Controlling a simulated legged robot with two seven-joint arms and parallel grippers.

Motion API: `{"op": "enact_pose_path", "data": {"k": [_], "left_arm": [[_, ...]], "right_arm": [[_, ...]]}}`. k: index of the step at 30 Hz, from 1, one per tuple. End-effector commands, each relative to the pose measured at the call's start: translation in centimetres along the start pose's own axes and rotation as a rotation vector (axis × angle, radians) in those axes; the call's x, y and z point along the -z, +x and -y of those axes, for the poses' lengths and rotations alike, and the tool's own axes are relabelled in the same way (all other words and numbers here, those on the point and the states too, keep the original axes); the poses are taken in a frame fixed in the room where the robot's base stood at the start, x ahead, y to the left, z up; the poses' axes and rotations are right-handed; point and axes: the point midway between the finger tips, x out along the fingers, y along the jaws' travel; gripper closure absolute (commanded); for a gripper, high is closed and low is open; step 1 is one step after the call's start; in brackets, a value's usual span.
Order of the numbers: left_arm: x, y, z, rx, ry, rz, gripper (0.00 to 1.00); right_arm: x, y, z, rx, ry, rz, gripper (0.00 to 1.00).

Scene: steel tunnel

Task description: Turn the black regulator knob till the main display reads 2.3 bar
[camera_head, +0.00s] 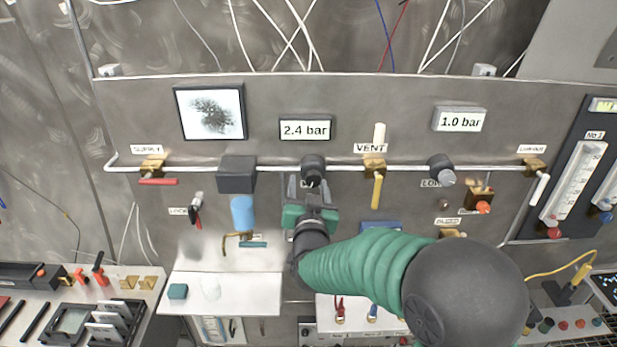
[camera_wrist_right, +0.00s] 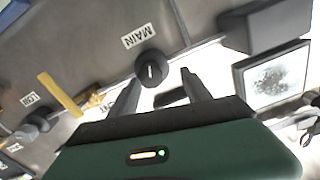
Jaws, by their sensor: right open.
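The black regulator knob (camera_head: 313,166) sits on the pipe in the middle of the panel, below the main display (camera_head: 305,129), which reads 2.4 bar. In the right wrist view the knob (camera_wrist_right: 151,68) has a white mark on its face and stands next to a MAIN label (camera_wrist_right: 139,36). My right gripper (camera_head: 308,188) is in front of the knob; it also shows in the wrist view (camera_wrist_right: 160,85), its fingers apart on either side of the knob's lower edge. I cannot tell whether they touch it. My left gripper is not in view.
A second display (camera_head: 460,119) reads 1.0 bar above another dark knob (camera_head: 440,165) at right. A yellow vent lever (camera_head: 377,190) hangs close right of my gripper. A red supply lever (camera_head: 158,181) and a blue cylinder (camera_head: 242,212) are at left. A white shelf (camera_head: 225,291) juts out below.

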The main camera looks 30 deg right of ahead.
Motion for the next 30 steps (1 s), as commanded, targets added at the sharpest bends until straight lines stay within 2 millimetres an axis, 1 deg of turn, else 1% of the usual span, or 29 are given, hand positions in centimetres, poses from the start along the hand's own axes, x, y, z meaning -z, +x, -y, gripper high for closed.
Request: {"op": "enact_pose_path", "data": {"k": [1, 4, 5, 14, 15, 30], "left_arm": [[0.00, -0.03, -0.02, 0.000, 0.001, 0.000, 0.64], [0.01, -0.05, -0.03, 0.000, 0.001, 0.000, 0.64], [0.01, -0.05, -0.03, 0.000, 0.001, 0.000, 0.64], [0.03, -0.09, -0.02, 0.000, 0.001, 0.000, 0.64], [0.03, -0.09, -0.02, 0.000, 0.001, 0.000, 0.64], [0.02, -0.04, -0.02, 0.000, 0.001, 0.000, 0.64]], "right_arm": [[0.90, 0.47, -0.55, -0.010, 0.004, -0.021, 0.41], [1.04, 0.62, -0.78, -0.014, 0.004, -0.025, 0.41], [1.06, 0.67, -0.84, -0.016, 0.004, -0.025, 0.60], [1.18, 0.90, -0.92, -0.018, 0.003, -0.029, 0.99], [1.19, 0.92, -0.92, -0.017, 0.003, -0.029, 1.00], [0.66, 1.08, -0.69, -0.016, 0.002, -0.019, 1.00]]}}
